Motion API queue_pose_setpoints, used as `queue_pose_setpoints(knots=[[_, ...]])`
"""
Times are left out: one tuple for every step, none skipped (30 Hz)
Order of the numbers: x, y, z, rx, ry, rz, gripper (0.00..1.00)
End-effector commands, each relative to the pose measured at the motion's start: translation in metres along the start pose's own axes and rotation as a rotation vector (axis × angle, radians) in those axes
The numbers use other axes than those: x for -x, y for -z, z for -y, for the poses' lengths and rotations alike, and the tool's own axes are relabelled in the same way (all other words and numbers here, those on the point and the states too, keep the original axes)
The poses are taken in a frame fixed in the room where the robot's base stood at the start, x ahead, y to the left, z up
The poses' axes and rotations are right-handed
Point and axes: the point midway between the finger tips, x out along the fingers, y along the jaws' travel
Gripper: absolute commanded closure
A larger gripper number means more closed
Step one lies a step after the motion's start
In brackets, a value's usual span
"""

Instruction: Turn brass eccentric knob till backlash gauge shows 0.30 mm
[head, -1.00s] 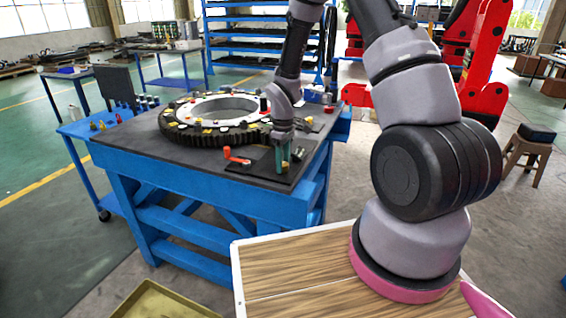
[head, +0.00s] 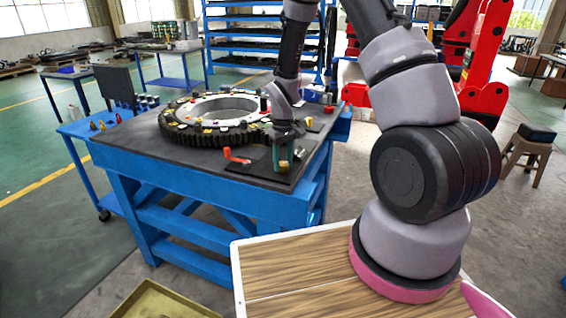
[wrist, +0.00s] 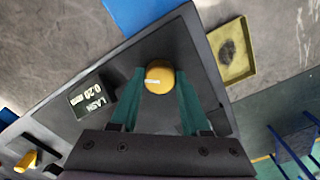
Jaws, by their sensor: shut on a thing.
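The brass knob (wrist: 159,77) is round, with a pale mark on its top, and sits between the green fingers of my gripper (wrist: 160,84) in the wrist view. The fingers are shut on it from both sides. The backlash gauge (wrist: 91,98) is a small dark box left of the knob, and its display reads LASH 0.20 mm. In the head view my gripper (head: 283,158) points down over the front right of the blue bench, and the knob (head: 284,167) shows small at its tips.
A large toothed ring (head: 213,116) lies on the blue bench (head: 130,155) behind my gripper. An orange-red crank (head: 236,156) stands just left of it. A yellow tray (wrist: 232,52) lies on the floor beyond the bench edge.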

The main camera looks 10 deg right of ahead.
Motion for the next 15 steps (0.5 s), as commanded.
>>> queue_pose_setpoints(knots=[[0.0004,0.0002,-0.0002,-0.044,-0.001,-0.001,1.00],[0.0005,0.0002,-0.0003,-0.072,-0.001,-0.001,1.00],[0.0005,0.0002,0.0000,-0.110,-0.001,-0.001,1.00],[0.0005,0.0003,0.0002,-0.138,-0.001,-0.001,1.00],[0.0005,0.0003,0.0001,-0.167,-0.001,-0.001,1.00],[0.0005,0.0002,-0.0002,-0.206,-0.001,-0.001,1.00],[0.0005,0.0002,-0.0004,-0.234,-0.001,-0.001,1.00],[0.0005,0.0002,-0.0002,-0.262,-0.001,-0.001,1.00],[0.0005,0.0003,0.0003,-0.300,0.000,-0.001,1.00],[0.0004,0.0003,0.0002,-0.327,-0.001,-0.001,1.00],[0.0005,0.0003,-0.0001,-0.357,-0.001,-0.001,1.00],[0.0004,0.0003,-0.0004,-0.396,-0.001,-0.001,1.00],[0.0004,0.0003,-0.0003,-0.422,-0.001,-0.001,1.00],[0.0004,0.0003,0.0000,-0.451,-0.001,-0.001,1.00],[0.0004,0.0003,0.0001,-0.487,-0.001,-0.001,1.00]])
